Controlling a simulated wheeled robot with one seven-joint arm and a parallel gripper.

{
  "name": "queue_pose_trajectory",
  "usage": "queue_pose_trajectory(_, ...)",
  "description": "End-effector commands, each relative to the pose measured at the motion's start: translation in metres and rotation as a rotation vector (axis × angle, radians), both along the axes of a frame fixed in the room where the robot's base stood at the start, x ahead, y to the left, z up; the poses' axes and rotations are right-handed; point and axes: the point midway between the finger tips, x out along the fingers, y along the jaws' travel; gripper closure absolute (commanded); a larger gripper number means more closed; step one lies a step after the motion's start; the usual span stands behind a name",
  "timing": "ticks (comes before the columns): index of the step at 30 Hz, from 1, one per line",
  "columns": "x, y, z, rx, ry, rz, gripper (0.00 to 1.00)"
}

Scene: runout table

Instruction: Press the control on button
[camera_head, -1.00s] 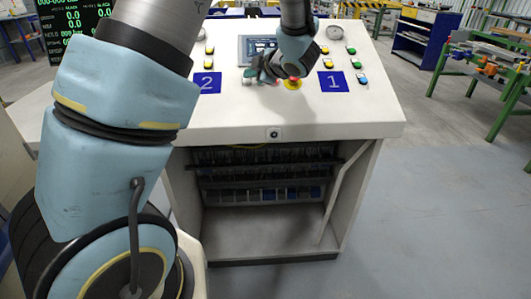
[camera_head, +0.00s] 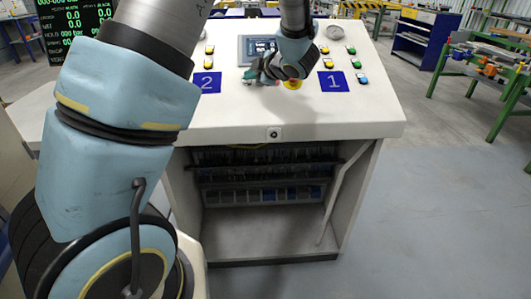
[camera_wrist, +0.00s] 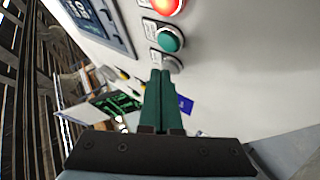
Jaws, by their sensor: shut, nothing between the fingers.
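The control console (camera_head: 330,118) has a sloped white top with several buttons. In the wrist view a green button (camera_wrist: 169,39) sits in a silver ring, with a red lit button (camera_wrist: 166,5) beyond it. A silver-rimmed control (camera_wrist: 171,63) lies nearer, partly hidden by my fingertips. Which one is the control on button I cannot tell, as the labels are too small to read. My gripper (camera_wrist: 160,74) is shut and empty, its green fingers pointing at that silver control. Contact cannot be judged. In the head view my gripper (camera_head: 251,75) is low over the panel.
A small screen (camera_wrist: 100,22) is beside the buttons. A yellow-based control (camera_head: 293,86) is partly covered by my wrist. Blue plates 2 (camera_head: 207,82) and 1 (camera_head: 333,82) flank the middle, with coloured buttons above and beside them. The front of the top is clear.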

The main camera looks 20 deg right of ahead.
Motion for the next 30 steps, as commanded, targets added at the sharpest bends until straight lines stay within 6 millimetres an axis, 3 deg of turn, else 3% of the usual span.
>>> queue_pose_trajectory(30,-0.007,0.001,0.015,0.0,0.0,0.0,1.0)
